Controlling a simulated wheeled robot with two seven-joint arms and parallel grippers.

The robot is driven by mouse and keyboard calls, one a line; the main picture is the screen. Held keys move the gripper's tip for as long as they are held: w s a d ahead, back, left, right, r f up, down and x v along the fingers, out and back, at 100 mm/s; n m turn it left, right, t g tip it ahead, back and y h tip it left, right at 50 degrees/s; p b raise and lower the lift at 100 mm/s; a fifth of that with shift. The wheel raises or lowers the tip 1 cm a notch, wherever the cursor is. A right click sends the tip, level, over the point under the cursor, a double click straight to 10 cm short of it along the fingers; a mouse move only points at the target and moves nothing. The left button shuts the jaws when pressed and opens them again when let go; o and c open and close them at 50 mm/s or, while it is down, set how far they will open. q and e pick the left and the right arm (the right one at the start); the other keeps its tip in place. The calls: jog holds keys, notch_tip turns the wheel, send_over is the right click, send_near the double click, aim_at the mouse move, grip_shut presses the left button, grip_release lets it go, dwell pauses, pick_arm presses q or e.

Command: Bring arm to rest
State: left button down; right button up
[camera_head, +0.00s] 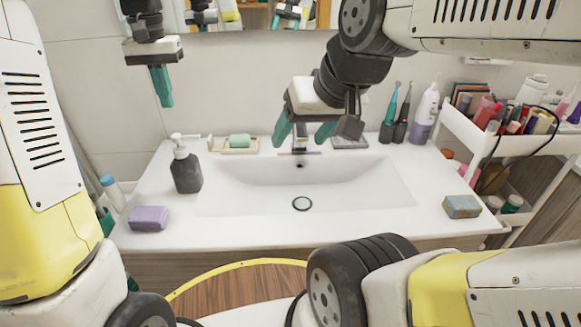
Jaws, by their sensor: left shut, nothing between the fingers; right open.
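My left gripper (162,98) hangs at the upper left with its green fingers pointing down and together. It is shut and empty, in the air above the back left of the counter. My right gripper (305,136) is at the upper middle, above the back of the sink (260,195), near the faucet (299,146). Its green fingers are spread apart with nothing between them. The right arm reaches in from the upper right; other links of mine fill the left edge and lower right.
On the counter (130,237) stand a dark soap dispenser (187,172), a purple sponge (148,218), a soap dish (225,148), a blue-beige sponge (462,207), two toothbrush-like items (388,130) and a white-purple bottle (424,115). A loaded white cart (480,140) stands at right. The sink is empty.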

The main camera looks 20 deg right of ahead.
pick_arm(q)
jog(key=shift+s, duration=0.1)
jog(key=s+a+n+t+h, duration=0.1)
jog(key=s+t, duration=0.5)
jog(key=s, duration=1.8)
jog(key=shift+a+f+n+h, duration=0.3)
jog(key=shift+a+h, duration=0.3)
jog(key=shift+a, duration=0.25)
jog(key=shift+w, duration=0.15)
